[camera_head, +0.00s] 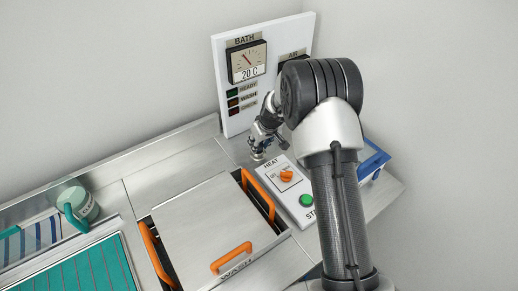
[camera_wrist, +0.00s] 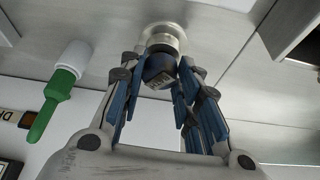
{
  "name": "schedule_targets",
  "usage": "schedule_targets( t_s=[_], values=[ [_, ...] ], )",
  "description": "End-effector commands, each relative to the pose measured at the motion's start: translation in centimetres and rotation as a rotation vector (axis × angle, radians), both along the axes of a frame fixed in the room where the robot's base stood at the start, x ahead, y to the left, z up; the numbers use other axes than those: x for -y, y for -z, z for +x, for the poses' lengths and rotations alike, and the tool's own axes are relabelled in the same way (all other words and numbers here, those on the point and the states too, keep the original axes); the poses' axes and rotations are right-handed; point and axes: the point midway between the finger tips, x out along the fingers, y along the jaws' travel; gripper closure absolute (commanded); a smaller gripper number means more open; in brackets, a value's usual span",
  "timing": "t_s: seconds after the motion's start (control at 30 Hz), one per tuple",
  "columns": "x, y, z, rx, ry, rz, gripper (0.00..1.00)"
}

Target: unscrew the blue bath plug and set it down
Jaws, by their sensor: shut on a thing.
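The blue bath plug (camera_wrist: 160,67) shows in the wrist view, dark blue with light lettering on its near face. It is in line with a pale round metal fitting (camera_wrist: 164,36) on the grey metal surface; I cannot tell whether it is still threaded in. My gripper (camera_wrist: 161,80) has its blue-padded fingers on both sides of the plug and is shut on it. The plug cannot be made out there.
The heat panel (camera_head: 285,184) with its orange knob (camera_head: 287,175) and green button (camera_head: 306,200) is close by. The wash lid (camera_head: 208,228) has orange handles. The bath gauge board (camera_head: 247,70) stands behind. A blue tray (camera_head: 372,160) is at right. A green-and-white object (camera_wrist: 61,88) is nearby.

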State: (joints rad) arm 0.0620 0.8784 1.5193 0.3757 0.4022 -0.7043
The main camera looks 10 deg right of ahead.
Motion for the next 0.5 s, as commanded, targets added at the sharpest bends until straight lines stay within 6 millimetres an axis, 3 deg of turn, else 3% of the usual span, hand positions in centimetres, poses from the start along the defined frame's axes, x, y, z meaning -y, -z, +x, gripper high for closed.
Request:
schedule_targets(
  t_s=[0.5],
  values=[
    [0.09, 0.14, -0.14, -0.006, -0.097, 0.001, 0.83]
  ],
)
